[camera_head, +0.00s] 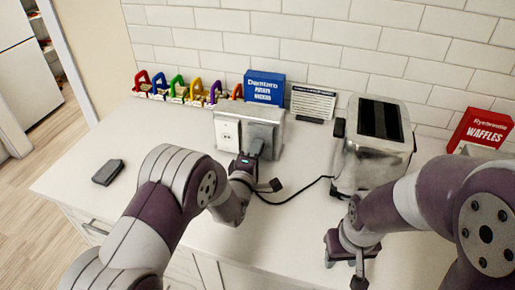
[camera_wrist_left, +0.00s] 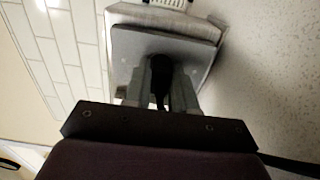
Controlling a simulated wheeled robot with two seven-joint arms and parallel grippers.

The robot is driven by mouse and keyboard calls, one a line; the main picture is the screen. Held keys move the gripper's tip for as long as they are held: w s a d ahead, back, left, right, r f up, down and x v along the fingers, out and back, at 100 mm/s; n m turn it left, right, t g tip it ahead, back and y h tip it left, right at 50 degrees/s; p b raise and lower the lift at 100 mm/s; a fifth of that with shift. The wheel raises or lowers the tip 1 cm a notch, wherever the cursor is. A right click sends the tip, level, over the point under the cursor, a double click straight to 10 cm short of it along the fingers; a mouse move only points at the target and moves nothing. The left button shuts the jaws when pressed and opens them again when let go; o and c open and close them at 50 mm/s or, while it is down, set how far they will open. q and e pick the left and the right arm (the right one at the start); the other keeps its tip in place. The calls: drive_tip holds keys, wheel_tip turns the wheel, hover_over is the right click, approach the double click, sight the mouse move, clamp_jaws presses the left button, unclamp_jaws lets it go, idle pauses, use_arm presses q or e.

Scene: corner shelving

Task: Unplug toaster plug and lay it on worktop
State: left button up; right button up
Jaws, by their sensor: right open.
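The silver toaster (camera_head: 372,145) stands on the worktop (camera_head: 290,225) at the right of the head view. The contact with the socket is hidden. The black cord (camera_head: 298,193) runs to the toaster. My right gripper (camera_head: 346,262) is open and empty near the worktop's front.
Several coloured letter-like holders (camera_head: 180,88), a blue box (camera_head: 264,88) and a printed card (camera_head: 313,102) stand along the wall. A red waffle box (camera_head: 482,130) is at the right. A dark flat object (camera_head: 108,172) lies left.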

use_arm(q)
clamp_jaws()
drive_tip(key=shift+s, duration=0.1)
drive_tip(key=shift+s+a, duration=0.1)
drive_tip(key=shift+s, duration=0.05)
use_arm(e)
drive_tip(key=shift+w, duration=0.1)
use_arm(q)
drive_tip(key=shift+s+a, duration=0.2)
drive_tip(key=shift+s, duration=0.4)
use_arm(e)
drive_tip(key=shift+r, duration=0.15)
use_arm(q)
drive_tip(key=shift+p+v, duration=0.45)
drive_tip(key=shift+v, duration=1.65)
use_arm(e)
drive_tip(key=shift+r, duration=0.3)
use_arm(q)
drive_tip(key=shift+s+d+b, duration=0.1)
drive_tip(key=shift+s+d, duration=0.9)
drive_tip(key=shift+s, duration=0.75)
drive_tip(key=shift+s+d+b, duration=0.1)
drive_tip(key=shift+s+d, duration=0.95)
drive_tip(key=shift+s, duration=0.7)
drive_tip(key=shift+s+d+b, duration=0.1)
drive_tip(key=shift+s+d, duration=0.9)
drive_tip(key=shift+s, duration=0.75)
use_arm(e)
drive_tip(key=shift+f, duration=0.3)
